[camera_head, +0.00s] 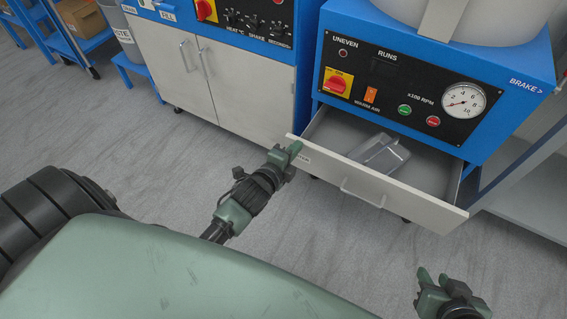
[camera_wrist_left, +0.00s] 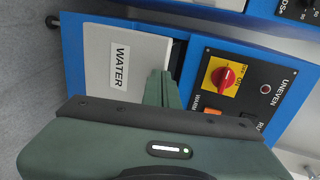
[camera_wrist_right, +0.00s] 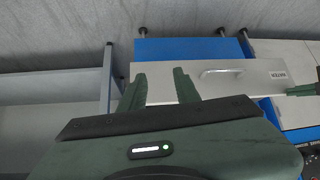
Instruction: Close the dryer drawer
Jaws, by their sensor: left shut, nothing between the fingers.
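The dryer drawer (camera_head: 375,185) is pulled out below the blue dryer, with its pale front, handle (camera_head: 362,193) and a WATER label. The drawer front also shows in the left wrist view (camera_wrist_left: 125,80) and the right wrist view (camera_wrist_right: 235,90). My left gripper (camera_head: 289,152) is shut and empty at the left end of the drawer front; I cannot tell whether it touches. It shows shut in the left wrist view (camera_wrist_left: 163,85). My right gripper (camera_head: 433,278) is open and empty, in front of the drawer's right end; its fingers stand apart in the right wrist view (camera_wrist_right: 160,85).
A clear plastic container (camera_head: 379,154) lies in the drawer. The dryer's control panel (camera_head: 400,85) is above. A cabinet with white doors (camera_head: 205,85) stands to the left, and a grey shelf (camera_head: 530,195) to the right. The floor in front of the drawer is open.

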